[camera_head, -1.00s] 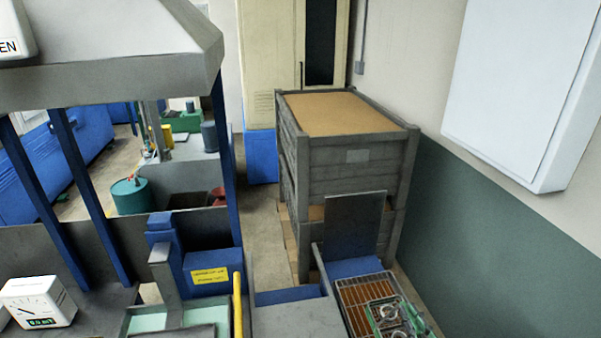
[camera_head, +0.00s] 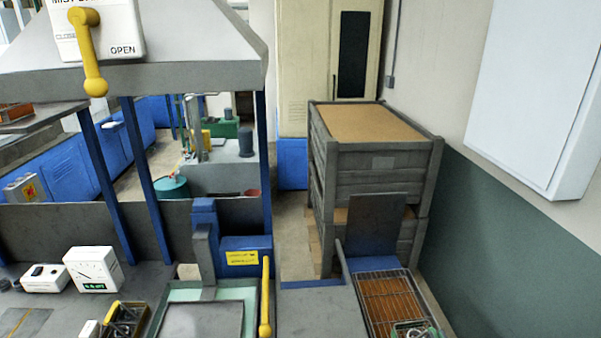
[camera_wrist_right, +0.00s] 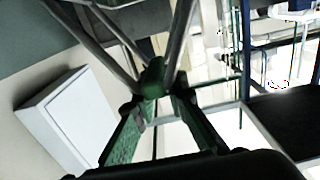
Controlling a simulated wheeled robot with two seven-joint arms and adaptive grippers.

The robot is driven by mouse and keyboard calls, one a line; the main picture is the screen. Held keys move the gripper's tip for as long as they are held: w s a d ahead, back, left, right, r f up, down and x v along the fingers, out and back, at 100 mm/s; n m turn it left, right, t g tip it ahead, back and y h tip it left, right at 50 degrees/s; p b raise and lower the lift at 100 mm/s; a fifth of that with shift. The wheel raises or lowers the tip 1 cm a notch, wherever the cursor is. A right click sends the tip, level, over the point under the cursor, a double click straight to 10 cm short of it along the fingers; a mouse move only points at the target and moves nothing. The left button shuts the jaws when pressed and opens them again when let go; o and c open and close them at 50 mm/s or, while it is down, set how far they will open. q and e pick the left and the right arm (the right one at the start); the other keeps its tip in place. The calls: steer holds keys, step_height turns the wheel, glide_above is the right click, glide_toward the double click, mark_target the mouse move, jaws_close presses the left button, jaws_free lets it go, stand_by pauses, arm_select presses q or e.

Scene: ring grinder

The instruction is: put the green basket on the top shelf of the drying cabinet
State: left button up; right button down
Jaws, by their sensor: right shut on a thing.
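A green item with metal parts, seemingly the green basket (camera_head: 411,329), shows at the bottom edge of the head view, mostly cut off, in front of a brown wire rack. In the right wrist view my right gripper (camera_wrist_right: 155,90) is shut, its fingers meeting at a small green piece (camera_wrist_right: 153,74). The piece's link to the whole basket is unclear. My left gripper is not in view. A tall cream cabinet (camera_head: 308,65) with a dark window stands at the back. I cannot tell if it is the drying cabinet; no shelf inside shows.
The brown wire rack (camera_head: 385,298) lies at the front right, before a stacked grey crate (camera_head: 375,160). A white wall box (camera_head: 540,90) hangs at right. A hood (camera_head: 190,75) on blue posts stands left, with a yellow lever (camera_head: 90,55). A floor strip is clear left of the crate.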

steer(key=shift+s+r, duration=0.1)
steer(key=shift+s, duration=0.15)
steer(key=shift+s+a+f, duration=0.15)
steer(key=shift+s+f, duration=0.05)
steer(key=shift+a+f, duration=0.2)
steer(key=shift+f, duration=0.1)
steer(key=s+a+f+h+b, duration=0.1)
steer(key=a+f, duration=0.5)
steer(key=a, duration=0.6)
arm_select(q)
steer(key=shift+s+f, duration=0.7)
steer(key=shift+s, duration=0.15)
arm_select(e)
steer(key=s+f, duration=0.4)
steer(key=f, duration=0.1)
steer(key=shift+s+a+f+m, duration=0.2)
steer(key=shift+a+f+m, duration=0.05)
steer(key=shift+f+m, duration=0.15)
